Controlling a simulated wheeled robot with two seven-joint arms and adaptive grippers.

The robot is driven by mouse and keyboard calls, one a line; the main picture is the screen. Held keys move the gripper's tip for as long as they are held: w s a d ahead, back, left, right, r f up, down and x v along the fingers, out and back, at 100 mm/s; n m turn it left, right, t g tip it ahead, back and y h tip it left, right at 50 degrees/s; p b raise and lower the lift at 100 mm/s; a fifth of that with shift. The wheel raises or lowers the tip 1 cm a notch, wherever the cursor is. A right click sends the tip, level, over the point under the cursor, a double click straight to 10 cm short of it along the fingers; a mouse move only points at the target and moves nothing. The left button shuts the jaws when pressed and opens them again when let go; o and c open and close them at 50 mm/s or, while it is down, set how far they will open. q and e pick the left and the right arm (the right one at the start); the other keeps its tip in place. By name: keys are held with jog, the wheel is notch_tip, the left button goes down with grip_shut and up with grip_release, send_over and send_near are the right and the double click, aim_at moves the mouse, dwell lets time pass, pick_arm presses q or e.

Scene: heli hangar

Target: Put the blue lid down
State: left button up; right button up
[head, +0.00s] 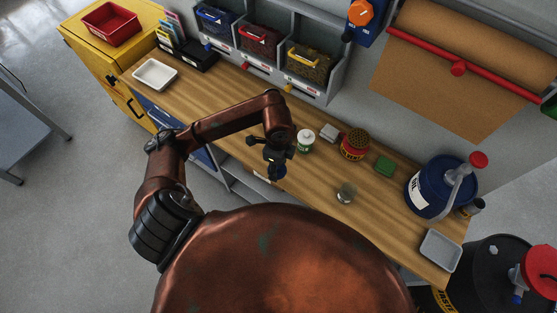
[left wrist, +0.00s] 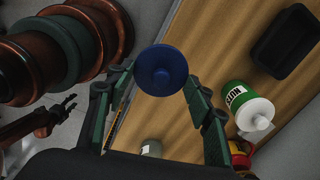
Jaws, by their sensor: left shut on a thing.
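In the head view my left gripper (head: 278,160) is shut on the lid (head: 277,173), seen small and dark below the fingers. It is held near the front edge of the wooden bench (head: 232,148), left of a white and green bottle (head: 306,140). A dark gripper on a copper arm, likely my right one (left wrist: 68,106), shows small at the left of the wrist view; its finger opening is unclear.
A red jar (head: 354,145), a green block (head: 384,166), a small grey box (head: 329,131) and a blue oil drum (head: 432,187) stand to the right.

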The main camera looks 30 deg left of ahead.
pick_arm(q)
jog(key=w+a+f, duration=0.1)
jog(key=w+f, duration=0.1)
jog(key=w+a+f, duration=0.1)
jog(key=w+f, duration=0.1)
jog(key=w+a+f, duration=0.1)
jog(key=w+f, duration=0.1)
jog(key=shift+a, duration=0.2)
jog(key=shift+w+a+f, duration=0.25)
jog(key=shift+w+f, duration=0.25)
jog(key=shift+f, duration=0.15)
jog(key=shift+f+p, duration=0.5)
jog(key=shift+f, duration=1.05)
jog(key=o, duration=0.7)
jog(key=shift+o, duration=0.2)
notch_tip(320, 180, up, 12)
jog(key=shift+b, duration=0.45)
